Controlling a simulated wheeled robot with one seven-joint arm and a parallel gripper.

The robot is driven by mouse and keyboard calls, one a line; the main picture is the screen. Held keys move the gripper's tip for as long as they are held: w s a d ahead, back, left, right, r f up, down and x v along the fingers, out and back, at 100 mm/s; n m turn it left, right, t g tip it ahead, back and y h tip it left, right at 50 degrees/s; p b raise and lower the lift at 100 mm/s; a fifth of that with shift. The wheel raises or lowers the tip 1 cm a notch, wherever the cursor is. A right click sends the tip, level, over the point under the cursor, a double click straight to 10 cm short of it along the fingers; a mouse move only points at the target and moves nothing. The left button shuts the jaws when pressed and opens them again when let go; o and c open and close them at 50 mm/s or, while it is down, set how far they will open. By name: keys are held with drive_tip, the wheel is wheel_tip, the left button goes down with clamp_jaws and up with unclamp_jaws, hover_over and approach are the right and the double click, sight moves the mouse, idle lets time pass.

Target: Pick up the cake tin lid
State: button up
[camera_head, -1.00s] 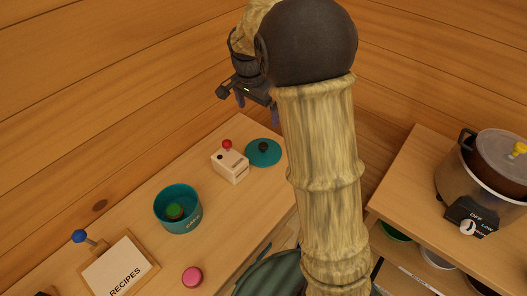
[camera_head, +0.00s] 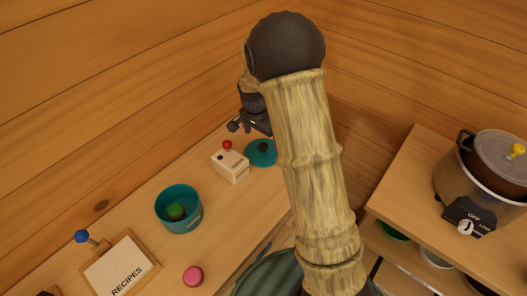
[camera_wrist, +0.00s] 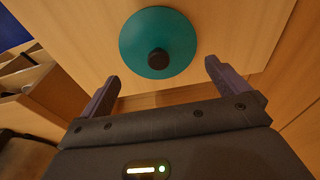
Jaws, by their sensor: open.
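The cake tin lid (camera_head: 259,154) is a flat teal disc with a dark round knob, lying on the wooden counter near its far end. In the wrist view the lid (camera_wrist: 158,27) lies ahead of my gripper (camera_wrist: 161,78), roughly centred between the two fingers, with its knob (camera_wrist: 158,58) toward me. The fingers are wide apart and empty, and the lid is not between them. In the head view my gripper (camera_head: 249,131) hangs above the lid, and my arm hides part of the counter.
A white box with a red knob (camera_head: 230,165) stands close left of the lid. A pink round item (camera_head: 193,276) and a recipes board (camera_head: 119,266) lie nearer. A slow cooker (camera_head: 484,188) stands on a separate unit at right. Log walls close off the back.

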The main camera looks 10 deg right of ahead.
sight(264, 146)
drive_tip(key=f, duration=0.3)
drive_tip(key=f+p, duration=0.1)
drive_tip(key=f, duration=0.1)
drive_tip(key=shift+w+d+f, duration=0.1)
drive_tip(key=shift+w+d, duration=0.05)
drive_tip(key=shift+d, duration=0.15)
drive_tip(key=shift+c, duration=0.2)
drive_tip(key=c, duration=1.1)
drive_tip(key=shift+s+f, duration=0.1)
drive_tip(key=shift+s, duration=0.1)
drive_tip(key=c, duration=1)
